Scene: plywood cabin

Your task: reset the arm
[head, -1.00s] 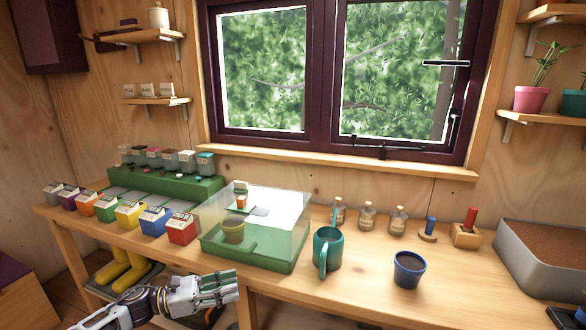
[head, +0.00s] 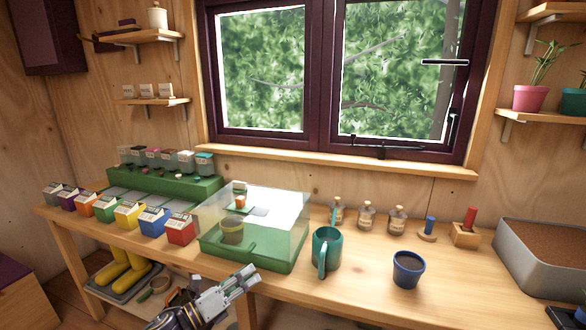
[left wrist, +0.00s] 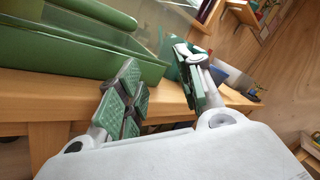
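My left gripper (head: 247,278) is in front of the bench's front edge, below the green tray with the clear cover (head: 262,262). It points up and to the right and holds nothing. In the left wrist view, the two green-padded fingers of the left gripper (left wrist: 160,80) stand apart with an empty gap between them. The bench edge and a green tray (left wrist: 85,50) lie beyond the fingers. My right gripper is not in view.
The wooden bench (head: 340,285) carries a teal mug (head: 327,250), a dark blue pot (head: 408,270), several seed boxes at the left, including a red one (head: 181,229), and a grey soil bin (head: 545,262) at the right.

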